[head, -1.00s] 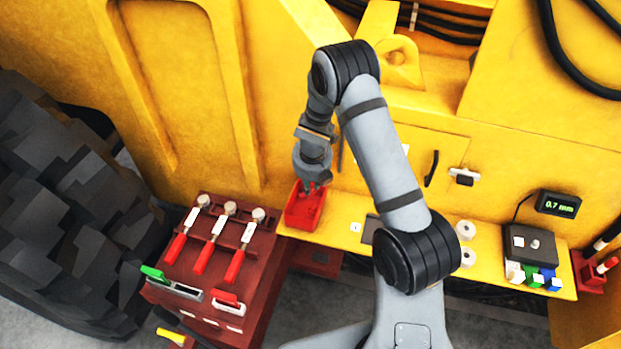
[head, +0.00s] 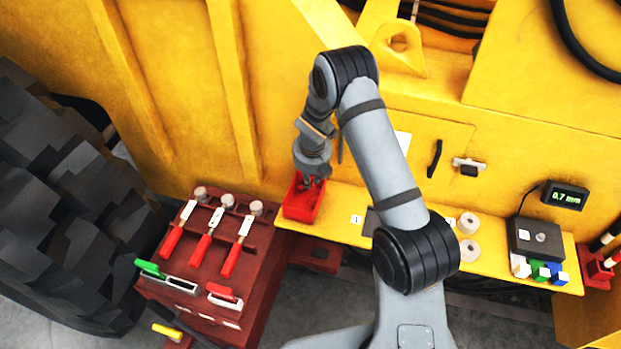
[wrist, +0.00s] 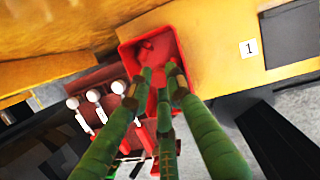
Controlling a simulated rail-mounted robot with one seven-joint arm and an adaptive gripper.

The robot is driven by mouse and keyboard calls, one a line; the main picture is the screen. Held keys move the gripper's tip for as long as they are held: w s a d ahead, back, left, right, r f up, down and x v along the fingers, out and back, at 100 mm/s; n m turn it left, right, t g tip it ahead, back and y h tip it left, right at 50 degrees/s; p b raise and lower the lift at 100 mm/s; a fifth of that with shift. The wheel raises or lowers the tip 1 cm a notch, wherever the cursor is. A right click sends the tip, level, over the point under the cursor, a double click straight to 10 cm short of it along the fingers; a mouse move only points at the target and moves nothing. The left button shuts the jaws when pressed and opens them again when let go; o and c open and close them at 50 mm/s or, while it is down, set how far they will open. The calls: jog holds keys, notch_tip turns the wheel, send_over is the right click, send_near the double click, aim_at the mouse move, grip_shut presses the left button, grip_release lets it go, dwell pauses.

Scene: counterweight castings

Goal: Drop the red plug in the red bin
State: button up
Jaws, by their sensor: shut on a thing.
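The red bin (head: 302,212) is a small open box at the left end of the yellow ledge. It also shows in the wrist view (wrist: 127,58). My gripper (head: 312,183) points down into the bin's mouth. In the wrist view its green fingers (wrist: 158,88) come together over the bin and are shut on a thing. I take that thing to be the red plug, but red against the red bin makes its outline hard to tell. Its height above the bin floor cannot be told.
A dark red bench (head: 262,285) with several red-handled tools stands left of the bin. A label marked 1 (wrist: 249,48) is right of the bin. White rolls (head: 468,236) and a dark box with coloured blocks (head: 535,240) are farther right. The yellow machine wall rises behind.

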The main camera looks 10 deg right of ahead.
notch_tip(320, 180, down, 2)
jog(key=shift+f+b, duration=0.1)
jog(key=shift+b, duration=0.6)
jog(key=o, duration=0.8)
jog(key=v, duration=1.2)
